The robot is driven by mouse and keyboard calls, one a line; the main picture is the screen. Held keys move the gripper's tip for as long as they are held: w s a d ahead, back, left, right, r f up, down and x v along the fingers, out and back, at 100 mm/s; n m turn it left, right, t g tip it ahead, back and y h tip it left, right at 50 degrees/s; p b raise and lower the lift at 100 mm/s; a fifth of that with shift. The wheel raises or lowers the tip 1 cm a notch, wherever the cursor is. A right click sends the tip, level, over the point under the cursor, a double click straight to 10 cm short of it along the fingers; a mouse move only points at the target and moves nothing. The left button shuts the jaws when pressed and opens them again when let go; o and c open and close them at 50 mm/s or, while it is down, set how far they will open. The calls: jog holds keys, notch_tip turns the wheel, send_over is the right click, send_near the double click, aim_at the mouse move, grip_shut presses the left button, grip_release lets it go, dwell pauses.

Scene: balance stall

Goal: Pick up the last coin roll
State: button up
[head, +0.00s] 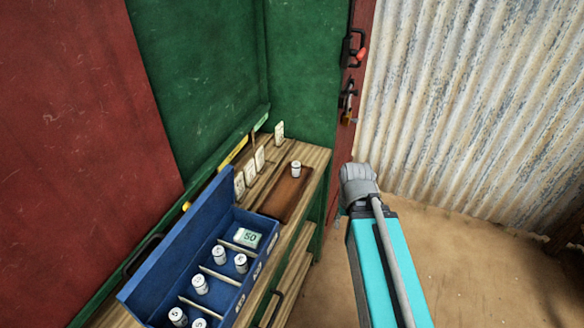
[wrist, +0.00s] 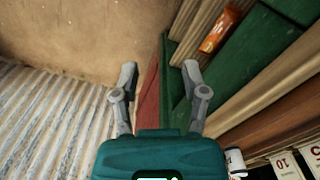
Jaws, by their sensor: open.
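A single white coin roll (head: 296,169) stands upright on a brown wooden tray (head: 275,205) on the stall counter. A white roll, apparently the same one, shows partly at the lower right of the wrist view (wrist: 235,160). My gripper (wrist: 160,78) is open and empty, its two grey fingers spread over the floor and the stall's side, not around the roll. In the head view my arm reaches up right of the counter, and its fingers are hidden. A blue cash box (head: 172,262) holds several upright coin rolls (head: 200,284) in its compartments.
Number cards (head: 250,172) stand along the back of the counter, close to the tray. A "50" bundle (head: 247,237) lies in the box's far compartment. An orange packet (wrist: 220,30) lies low in the stall. The floor (head: 470,270) right of the counter is clear.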

jog(key=shift+w+d, duration=0.1)
jog(key=shift+d, duration=0.2)
jog(key=o, duration=0.3)
jog(key=shift+o, duration=0.2)
jog(key=shift+w+r, duration=0.25)
notch_tip(320, 180, up, 15)
jog(key=m+p, duration=1.3)
jog(key=p, duration=0.2)
send_over(297, 164)
jog(key=shift+f, duration=0.1)
jog(key=shift+f, duration=0.1)
notch_tip(297, 164, down, 8)
jog(key=b, duration=0.8)
jog(key=shift+f, duration=0.25)
jog(key=shift+b, duration=0.3)
